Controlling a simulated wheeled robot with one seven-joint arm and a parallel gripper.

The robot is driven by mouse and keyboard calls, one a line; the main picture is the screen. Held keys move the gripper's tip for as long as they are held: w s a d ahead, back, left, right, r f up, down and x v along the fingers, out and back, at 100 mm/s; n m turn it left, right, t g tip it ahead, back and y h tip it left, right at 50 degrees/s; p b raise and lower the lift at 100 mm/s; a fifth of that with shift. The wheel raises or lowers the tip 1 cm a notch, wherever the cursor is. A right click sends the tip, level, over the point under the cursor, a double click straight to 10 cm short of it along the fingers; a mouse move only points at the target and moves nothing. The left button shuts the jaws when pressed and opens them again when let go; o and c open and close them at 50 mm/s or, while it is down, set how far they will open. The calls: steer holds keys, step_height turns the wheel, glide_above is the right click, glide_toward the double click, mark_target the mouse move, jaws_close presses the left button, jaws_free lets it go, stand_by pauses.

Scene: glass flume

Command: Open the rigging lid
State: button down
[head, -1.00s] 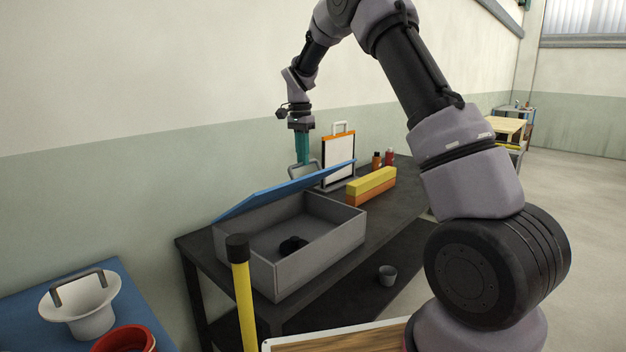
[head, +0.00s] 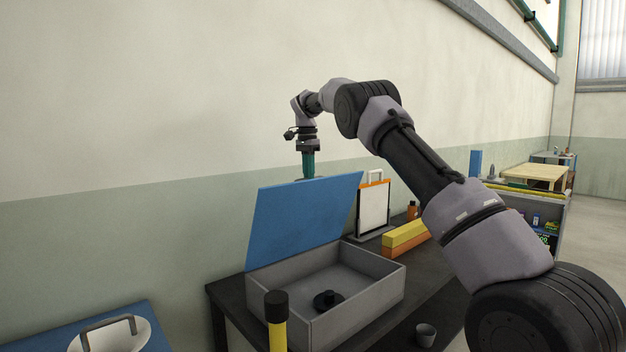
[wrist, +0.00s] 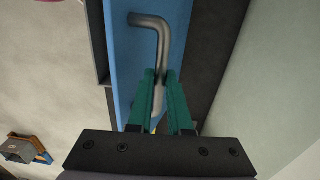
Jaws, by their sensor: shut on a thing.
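The rigging lid (head: 305,222) is a blue panel hinged on a grey box (head: 363,308). In the head view it stands raised steeply, leaning back toward the wall, and the box is open below it. My gripper (head: 308,176) is at the lid's top edge, its fingertips hidden behind the panel. In the wrist view my gripper (wrist: 160,98) has its green fingers shut on a grey bar handle (wrist: 152,22) fixed to the blue lid (wrist: 127,60). A black round part (head: 327,300) lies inside the box.
The box stands on a dark table (head: 228,293) against the wall. A framed white board (head: 373,208) and yellow and orange blocks (head: 405,237) stand to its right. A yellow post with a black top (head: 276,305) is in front. A small grey cup (head: 426,334) is lower right.

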steer(key=shift+a+f, duration=0.25)
steer(key=shift+a, duration=0.05)
steer(key=c, duration=0.8)
jaws_free()
steer(key=shift+w+f, duration=0.1)
steer(key=shift+c, duration=0.2)
steer(key=shift+d+r, duration=0.1)
steer(key=shift+r, duration=0.1)
